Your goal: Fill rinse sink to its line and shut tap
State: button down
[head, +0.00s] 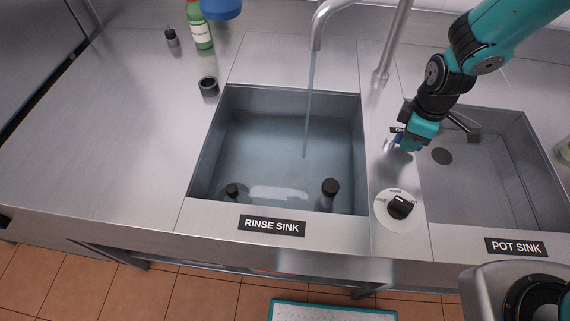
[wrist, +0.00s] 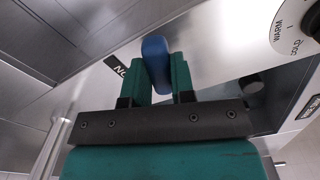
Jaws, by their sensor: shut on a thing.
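The rinse sink (head: 290,97) holds clear water, and a stream (head: 309,95) falls into it from the curved tap spout (head: 318,38). I cannot make out a fill line on its walls. Two black-topped posts, a short one (head: 232,190) and a taller one (head: 330,187), stand in the front of the basin. My gripper (head: 404,143) is to the right of the rinse sink, on the strip between the sinks. In the wrist view its teal fingers (wrist: 163,80) are shut on a blue handle (wrist: 156,58). The handle's base is mostly hidden.
A black temperature knob (head: 400,206) on a white dial is in front of my gripper; it also shows in the wrist view (wrist: 312,22). The pot sink (head: 520,170) on the right looks empty. A green bottle (head: 199,28) stands back left. The left counter is mostly clear.

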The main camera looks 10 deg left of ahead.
jog(key=shift+s+a+m, duration=0.1)
jog(key=shift+s+m, duration=0.05)
jog(key=shift+m, duration=0.5)
jog(key=shift+s+a+m, duration=0.1)
jog(key=shift+s+m, duration=0.05)
jog(key=shift+m, duration=0.5)
jog(key=shift+s+a+m, duration=0.15)
jog(key=shift+s+m, duration=0.05)
jog(key=shift+m, duration=0.4)
jog(key=shift+s+a+m, duration=0.1)
jog(key=shift+s+m, duration=0.05)
jog(key=shift+m, duration=0.45)
jog(key=shift+s+a+m+p, duration=0.15)
jog(key=shift+m+p, duration=0.15)
jog(key=shift+m, duration=0.4)
jog(key=shift+a+m, duration=0.15)
jog(key=shift+m, duration=0.45)
jog(key=shift+s, duration=0.1)
